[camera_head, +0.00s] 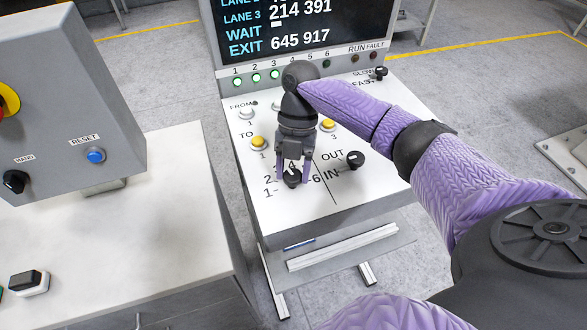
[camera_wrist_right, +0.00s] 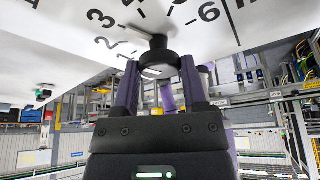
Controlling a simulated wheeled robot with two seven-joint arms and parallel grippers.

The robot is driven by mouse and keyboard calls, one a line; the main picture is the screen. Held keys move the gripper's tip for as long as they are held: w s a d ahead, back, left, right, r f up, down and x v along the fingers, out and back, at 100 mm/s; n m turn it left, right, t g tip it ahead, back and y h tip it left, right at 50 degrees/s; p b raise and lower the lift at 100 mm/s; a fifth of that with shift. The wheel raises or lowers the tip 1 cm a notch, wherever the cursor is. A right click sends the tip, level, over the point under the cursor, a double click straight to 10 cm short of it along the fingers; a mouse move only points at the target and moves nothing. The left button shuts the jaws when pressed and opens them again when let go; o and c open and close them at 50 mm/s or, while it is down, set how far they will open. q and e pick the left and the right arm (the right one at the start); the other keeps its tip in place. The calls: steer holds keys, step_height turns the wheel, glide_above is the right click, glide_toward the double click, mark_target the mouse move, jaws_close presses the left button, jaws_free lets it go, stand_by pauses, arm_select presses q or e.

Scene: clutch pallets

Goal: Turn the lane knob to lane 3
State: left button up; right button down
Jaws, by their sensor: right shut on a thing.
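The black lane knob (camera_head: 292,180) stands on the sloping white panel (camera_head: 350,192), in a ring of printed numbers. My right gripper (camera_head: 291,172) is over it, shut on it. In the right wrist view the knob (camera_wrist_right: 158,57) sits between the two purple fingers of the right gripper (camera_wrist_right: 157,80). The numbers 1, 2, 3 and 6 can be read around it there. A pale mark by the knob's base slants up and left, toward the 3 side; its exact setting is hard to tell. My left gripper is not in view.
A second black knob (camera_head: 355,159) between OUT and IN stands close to the right. Yellow buttons (camera_head: 259,142) and (camera_head: 328,125) lie behind the gripper. A screen (camera_head: 300,30) rises at the back. A grey box with a blue reset button (camera_head: 96,155) stands left.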

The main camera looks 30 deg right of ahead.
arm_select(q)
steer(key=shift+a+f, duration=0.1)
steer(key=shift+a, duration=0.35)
arm_select(e)
steer(key=shift+n, duration=0.4)
steer(key=shift+c, duration=0.7)
jaws_free()
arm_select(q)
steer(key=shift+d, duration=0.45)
arm_select(e)
steer(key=shift+r, duration=0.1)
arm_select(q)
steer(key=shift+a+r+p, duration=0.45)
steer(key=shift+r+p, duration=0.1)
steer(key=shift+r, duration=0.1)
arm_select(e)
steer(key=v, duration=0.9)
steer(key=shift+w+r, duration=0.25)
steer(key=shift+r, duration=0.1)
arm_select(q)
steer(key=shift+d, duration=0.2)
